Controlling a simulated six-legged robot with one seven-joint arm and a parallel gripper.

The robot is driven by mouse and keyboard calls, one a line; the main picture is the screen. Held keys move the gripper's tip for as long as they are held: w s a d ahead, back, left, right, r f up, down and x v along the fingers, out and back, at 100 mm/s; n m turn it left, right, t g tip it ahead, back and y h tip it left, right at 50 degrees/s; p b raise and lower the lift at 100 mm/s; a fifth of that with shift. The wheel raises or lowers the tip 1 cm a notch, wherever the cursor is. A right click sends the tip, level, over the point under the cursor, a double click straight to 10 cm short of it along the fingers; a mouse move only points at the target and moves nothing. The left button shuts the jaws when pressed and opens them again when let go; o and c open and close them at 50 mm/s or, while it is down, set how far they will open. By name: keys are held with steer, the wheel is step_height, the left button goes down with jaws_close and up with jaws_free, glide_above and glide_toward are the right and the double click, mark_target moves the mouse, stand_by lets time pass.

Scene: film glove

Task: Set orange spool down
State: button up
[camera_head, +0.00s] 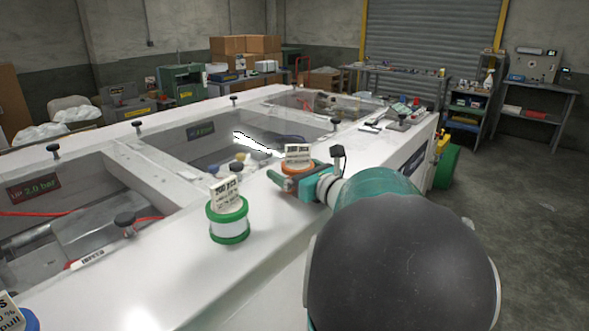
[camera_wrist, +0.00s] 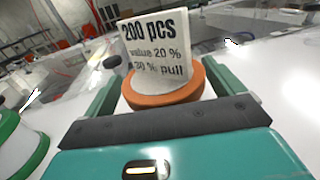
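The orange spool (camera_head: 297,169) is upright, with a white card standing in its top that reads "200 pcs". My gripper (camera_head: 291,177) reaches it from the right over the white bench top. In the wrist view, the orange spool (camera_wrist: 165,98) sits between my two teal fingers, with its rim against both sides, so my gripper (camera_wrist: 165,85) is shut on it. The spool's lower part is hidden, and I cannot tell whether it touches the bench.
A white spool with green rims (camera_head: 229,220) and a card stands nearer on the bench top (camera_head: 175,262). A blue spool (camera_head: 14,318) is at the bottom left corner. Recessed clear-covered bays with black knobs lie left of the bench's edge strip. The strip between the spools is clear.

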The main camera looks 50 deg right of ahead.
steer(key=shift+s+d+r, duration=0.1)
steer(key=shift+s+r, duration=0.05)
steer(key=shift+s, duration=0.05)
steer(key=s+a, duration=0.1)
steer(key=s, duration=1)
steer(key=shift+s+a, duration=0.15)
steer(key=shift+s, duration=0.2)
